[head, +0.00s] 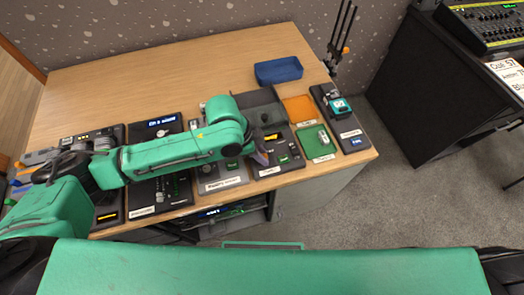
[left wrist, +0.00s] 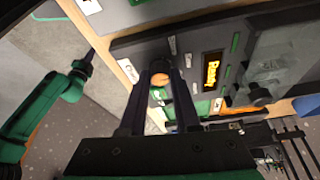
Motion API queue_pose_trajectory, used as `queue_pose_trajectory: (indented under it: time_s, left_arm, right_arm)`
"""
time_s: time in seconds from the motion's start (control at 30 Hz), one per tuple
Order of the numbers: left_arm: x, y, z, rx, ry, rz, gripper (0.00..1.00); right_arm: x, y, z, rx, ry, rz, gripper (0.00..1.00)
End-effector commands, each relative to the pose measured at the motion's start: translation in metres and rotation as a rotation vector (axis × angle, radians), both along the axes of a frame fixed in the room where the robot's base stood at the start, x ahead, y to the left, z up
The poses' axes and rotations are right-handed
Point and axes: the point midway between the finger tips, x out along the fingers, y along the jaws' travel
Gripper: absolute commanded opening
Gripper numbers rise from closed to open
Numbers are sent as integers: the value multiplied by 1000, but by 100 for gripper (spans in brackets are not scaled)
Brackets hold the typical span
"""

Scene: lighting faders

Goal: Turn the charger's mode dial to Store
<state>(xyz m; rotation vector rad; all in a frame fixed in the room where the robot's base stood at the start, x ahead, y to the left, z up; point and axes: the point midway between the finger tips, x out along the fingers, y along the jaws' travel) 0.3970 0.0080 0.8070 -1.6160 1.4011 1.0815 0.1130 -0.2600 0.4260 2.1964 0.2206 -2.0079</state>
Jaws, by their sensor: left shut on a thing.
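The charger (head: 291,163) is a dark panel near the front right of the desk, with a small amber screen. In the left wrist view the screen (left wrist: 211,70) reads "Ready". My left gripper (head: 262,157) reaches over the charger's front left part. In the left wrist view its two dark fingers (left wrist: 160,82) are shut on the mode dial (left wrist: 159,79), a small orange-tan knob between the tips. The dial's pointer and the mode labels cannot be read. My right gripper (left wrist: 83,66) shows small at the left of the left wrist view; its jaws are unclear.
A green tray (head: 318,155), an orange tray (head: 299,108) and a dark device (head: 350,133) stand right of the charger. A blue bin (head: 278,70) is behind. Other panels (head: 160,195) stand left under my arm. The desk's back left is clear.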

Motion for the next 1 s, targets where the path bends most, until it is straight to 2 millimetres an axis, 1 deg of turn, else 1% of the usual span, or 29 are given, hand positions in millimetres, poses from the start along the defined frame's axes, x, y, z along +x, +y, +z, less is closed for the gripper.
queue_pose_trajectory:
  time_s: [0.03,0.27,0.6,0.8,1.0]
  left_arm:
    - [-1,-1,5,-1,2,24,0]
    - [-3,-1,7,-1,3,202,0]
    - [-4,-2,7,-2,4,525,0]
    - [-5,-3,6,-2,3,702,0]
    - [-5,-4,4,-2,2,841,0]
  right_arm:
    - [0,0,9,0,0,0,0]
    - [0,0,36,1,0,0,0]
    - [0,1,77,1,-1,-1,0]
    - [1,1,95,2,-2,-1,0]
    - [1,1,106,2,-2,-1,0]
